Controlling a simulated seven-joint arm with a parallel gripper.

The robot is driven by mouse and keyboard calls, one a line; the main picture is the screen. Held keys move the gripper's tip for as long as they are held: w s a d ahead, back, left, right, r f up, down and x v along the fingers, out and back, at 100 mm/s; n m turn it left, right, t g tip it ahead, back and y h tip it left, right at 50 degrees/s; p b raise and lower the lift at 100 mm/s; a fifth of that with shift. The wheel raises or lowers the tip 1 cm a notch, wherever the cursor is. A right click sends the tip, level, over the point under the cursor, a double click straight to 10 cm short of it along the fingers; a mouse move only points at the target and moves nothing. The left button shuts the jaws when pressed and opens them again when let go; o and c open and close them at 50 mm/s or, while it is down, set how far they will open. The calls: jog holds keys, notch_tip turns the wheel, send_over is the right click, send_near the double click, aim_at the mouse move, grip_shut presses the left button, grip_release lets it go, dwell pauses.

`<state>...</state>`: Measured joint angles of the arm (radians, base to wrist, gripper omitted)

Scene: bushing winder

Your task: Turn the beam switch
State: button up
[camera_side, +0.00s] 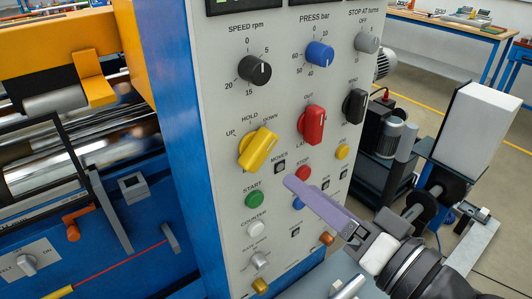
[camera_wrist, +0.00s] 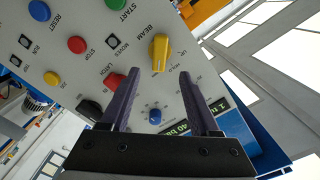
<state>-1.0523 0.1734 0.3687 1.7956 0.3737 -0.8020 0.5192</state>
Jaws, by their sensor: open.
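The beam switch is a yellow lever knob (camera_side: 258,149) on the grey control panel, under the words UP, HOLD and DOWN. Its handle slants, with the upper end leaning right toward DOWN. It also shows in the wrist view (camera_wrist: 159,52), beside the word BEAM. My gripper (camera_side: 292,184) is in front of the panel, to the right of and below the yellow knob in the side view. In the wrist view my gripper (camera_wrist: 160,74) has its two purple fingers spread and empty, with the knob just beyond the gap between the tips. The fingers do not touch the knob.
A red knob (camera_side: 312,125) sits right of the yellow one, with a black speed knob (camera_side: 255,70) and a blue press knob (camera_side: 320,54) above. The green START button (camera_side: 254,198) and red STOP button (camera_side: 303,173) are below. The winder's rollers (camera_side: 80,155) stand left.

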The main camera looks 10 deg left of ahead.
aim_at(264, 155)
jog(key=x, duration=1)
jog(key=shift+w+a, duration=0.15)
jog(key=shift+w, duration=0.05)
grip_shut()
